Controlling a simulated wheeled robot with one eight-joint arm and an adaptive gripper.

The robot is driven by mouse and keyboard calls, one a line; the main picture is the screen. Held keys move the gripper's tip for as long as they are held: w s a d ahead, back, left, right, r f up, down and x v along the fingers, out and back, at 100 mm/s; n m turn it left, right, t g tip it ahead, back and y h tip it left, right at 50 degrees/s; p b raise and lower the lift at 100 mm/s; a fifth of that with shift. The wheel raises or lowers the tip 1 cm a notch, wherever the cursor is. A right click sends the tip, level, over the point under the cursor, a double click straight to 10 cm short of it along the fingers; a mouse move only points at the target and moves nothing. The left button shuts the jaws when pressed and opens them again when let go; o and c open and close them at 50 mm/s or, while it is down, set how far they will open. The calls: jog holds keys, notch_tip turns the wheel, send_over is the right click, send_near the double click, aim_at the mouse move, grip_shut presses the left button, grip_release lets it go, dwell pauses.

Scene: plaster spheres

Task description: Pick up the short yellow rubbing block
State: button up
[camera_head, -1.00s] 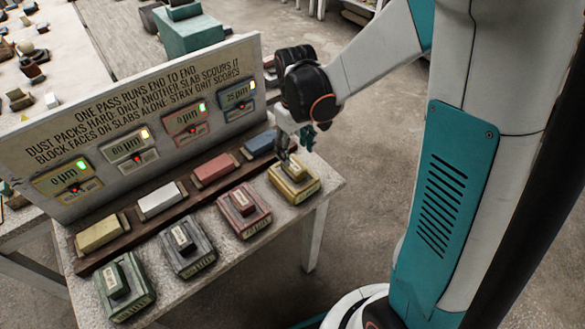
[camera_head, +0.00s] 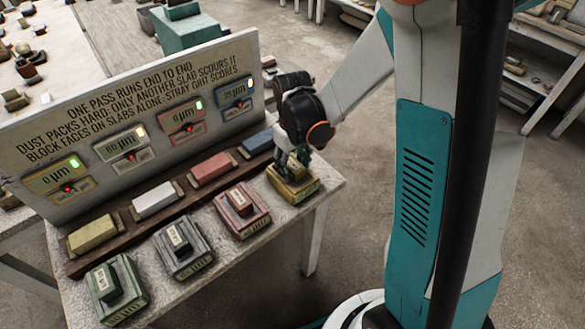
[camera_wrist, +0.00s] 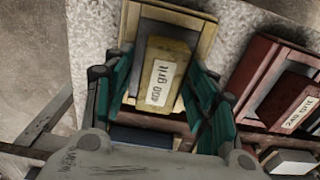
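The yellow rubbing block (camera_head: 306,187) sits at the right end of the front row on the table, partly hidden by my gripper (camera_head: 290,170) in the head view. In the wrist view its narrow raised yellow top (camera_wrist: 172,62) carries a "400 grit" label and stands on a wider tan base (camera_wrist: 205,38). My gripper (camera_wrist: 163,88) is open over it, with teal fingers on either side of the raised top. Small gaps seem to show beside the top; contact is not clear.
Red (camera_head: 242,209), grey (camera_head: 184,247) and green (camera_head: 117,288) blocks stand to the left in the front row. Yellow (camera_head: 92,234), white (camera_head: 155,200), red (camera_head: 211,169) and blue (camera_head: 259,141) slabs lie on a dark rail behind. An upright sign panel (camera_head: 150,100) with gauges backs them.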

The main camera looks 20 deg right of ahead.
aim_at(292, 163)
jog(key=c, duration=0.9)
jog(key=shift+c, duration=0.2)
notch_tip(292, 163, up, 20)
jog(key=p, duration=0.6)
